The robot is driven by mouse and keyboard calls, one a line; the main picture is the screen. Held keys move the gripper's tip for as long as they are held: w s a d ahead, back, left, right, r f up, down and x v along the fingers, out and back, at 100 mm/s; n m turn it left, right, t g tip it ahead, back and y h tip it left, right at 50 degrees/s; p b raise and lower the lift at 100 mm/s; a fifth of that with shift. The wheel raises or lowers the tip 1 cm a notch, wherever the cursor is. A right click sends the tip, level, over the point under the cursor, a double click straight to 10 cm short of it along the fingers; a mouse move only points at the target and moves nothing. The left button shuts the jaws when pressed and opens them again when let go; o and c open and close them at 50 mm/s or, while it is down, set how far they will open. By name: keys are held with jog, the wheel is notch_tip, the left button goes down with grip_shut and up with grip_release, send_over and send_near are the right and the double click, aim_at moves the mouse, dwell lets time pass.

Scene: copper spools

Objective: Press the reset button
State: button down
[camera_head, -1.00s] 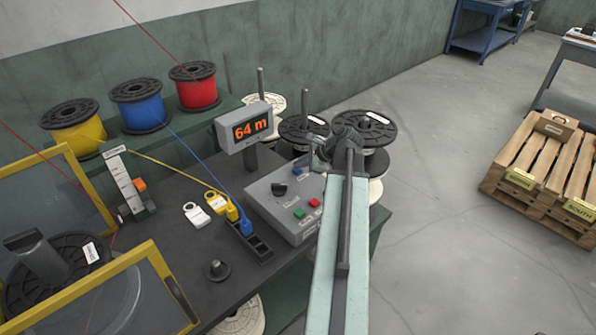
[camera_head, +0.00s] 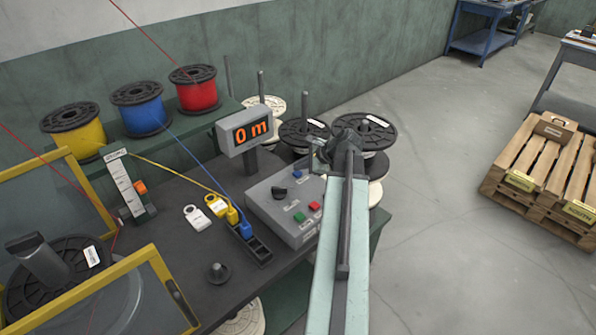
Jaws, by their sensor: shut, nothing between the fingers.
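A grey control box (camera_head: 268,208) stands on the dark bench. It bears a blue button (camera_head: 297,174), a green button (camera_head: 299,217), a red button (camera_head: 314,206) and a black knob (camera_head: 279,192). The labels are too small to read, so I cannot tell by name which is the reset button. The display (camera_head: 252,132) behind the box reads 0 m. My gripper (camera_head: 318,160) is shut and empty at the box's back right corner, close to the blue button. I cannot tell whether it touches the button. My arm hides the box's right edge.
Yellow, blue and red wire spools (camera_head: 136,107) sit on the shelf at the back left. Black spools (camera_head: 364,131) stand behind my gripper. A yellow-framed guard (camera_head: 140,262) is at the front left. The floor to the right is clear up to a pallet (camera_head: 545,175).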

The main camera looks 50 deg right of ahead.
aim_at(300, 173)
jog(key=shift+r, duration=0.3)
notch_tip(300, 173, up, 6)
jog(key=p, duration=0.6)
jog(key=shift+f, duration=0.1)
dwell(0.4)
